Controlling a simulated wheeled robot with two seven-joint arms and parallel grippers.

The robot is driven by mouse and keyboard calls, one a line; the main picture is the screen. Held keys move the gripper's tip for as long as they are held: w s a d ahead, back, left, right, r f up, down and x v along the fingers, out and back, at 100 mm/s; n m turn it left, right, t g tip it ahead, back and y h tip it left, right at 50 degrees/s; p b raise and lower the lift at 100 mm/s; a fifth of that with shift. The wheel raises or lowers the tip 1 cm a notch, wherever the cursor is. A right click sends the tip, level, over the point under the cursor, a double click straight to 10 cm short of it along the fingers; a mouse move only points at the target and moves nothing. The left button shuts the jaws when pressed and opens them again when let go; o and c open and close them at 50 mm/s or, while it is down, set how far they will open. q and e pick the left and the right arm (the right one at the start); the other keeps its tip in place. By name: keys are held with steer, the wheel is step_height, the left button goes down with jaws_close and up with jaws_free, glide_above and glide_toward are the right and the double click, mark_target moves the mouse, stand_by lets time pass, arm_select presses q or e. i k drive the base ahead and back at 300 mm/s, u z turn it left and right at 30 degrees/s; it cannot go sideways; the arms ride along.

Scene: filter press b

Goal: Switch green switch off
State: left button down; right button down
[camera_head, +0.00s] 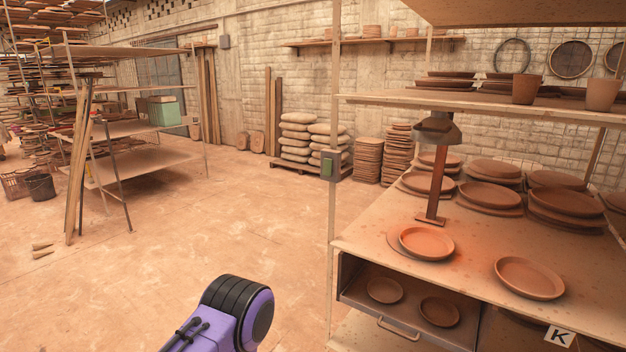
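The green switch (327,167) sits in a small grey box fixed to the upright post at the left front of the right-hand shelf. Its face is turned toward me, but it is too small to tell its position. One of my purple and black arm links shows at the bottom, left of the post and well apart from the switch. Neither of my grippers is in view.
The shelf's worktop (465,283) holds clay plates and a lamp (436,130) on a stand. Below is an open drawer (400,330) with two plates. The floor (200,235) left of the post is clear. A rack (150,163) stands further left.

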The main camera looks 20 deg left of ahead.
mark_target(327, 164)
steer(key=u, duration=0.45)
steer(key=i, duration=1.05)
steer(key=u, duration=0.15)
